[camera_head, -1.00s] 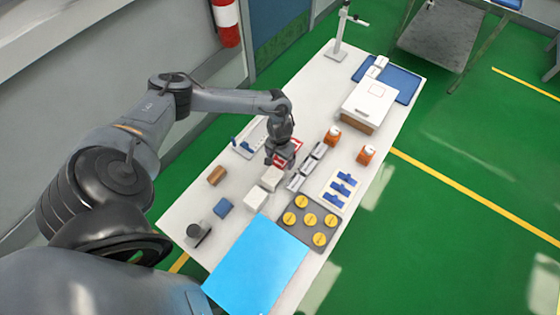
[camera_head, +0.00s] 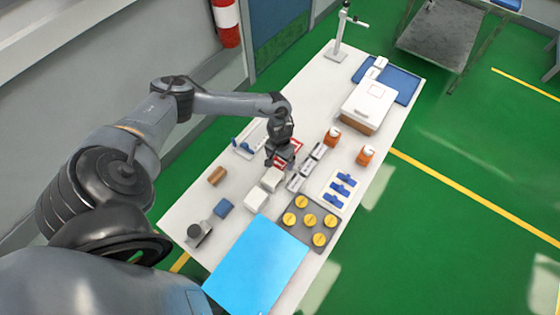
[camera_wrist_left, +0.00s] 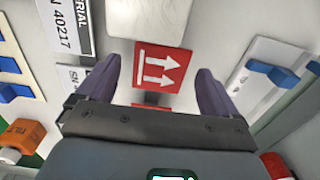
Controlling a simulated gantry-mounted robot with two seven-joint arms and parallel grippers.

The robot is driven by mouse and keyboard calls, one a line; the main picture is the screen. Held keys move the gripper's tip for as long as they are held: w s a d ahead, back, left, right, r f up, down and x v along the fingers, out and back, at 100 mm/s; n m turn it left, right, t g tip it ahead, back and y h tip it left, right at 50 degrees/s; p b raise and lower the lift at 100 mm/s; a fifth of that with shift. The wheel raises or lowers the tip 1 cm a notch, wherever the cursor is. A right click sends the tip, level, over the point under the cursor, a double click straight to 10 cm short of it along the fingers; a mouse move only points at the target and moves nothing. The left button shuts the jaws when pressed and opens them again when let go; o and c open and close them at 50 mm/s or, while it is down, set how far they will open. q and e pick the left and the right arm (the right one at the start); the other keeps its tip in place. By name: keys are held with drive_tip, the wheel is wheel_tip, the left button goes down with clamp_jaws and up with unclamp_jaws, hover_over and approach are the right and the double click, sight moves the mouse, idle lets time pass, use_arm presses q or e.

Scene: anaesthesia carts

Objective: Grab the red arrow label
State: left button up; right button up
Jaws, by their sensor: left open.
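The red arrow label (camera_wrist_left: 162,68) is a red square with white upward arrows. In the left wrist view it lies flat between the two fingers of my open left gripper (camera_wrist_left: 155,84), with a gap on each side. In the head view the label (camera_head: 294,146) is partly hidden under my left gripper (camera_head: 281,160), which is right above it and points down. I cannot tell the exact height of the fingertips. A second red piece shows partly behind the gripper body in the wrist view. My right gripper is not in view.
Orange bottles (camera_head: 366,155), a grey tray with yellow discs (camera_head: 310,236) and a blue mat (camera_head: 255,268) lie further off.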

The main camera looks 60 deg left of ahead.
use_arm(q)
drive_tip(key=c, duration=1.1)
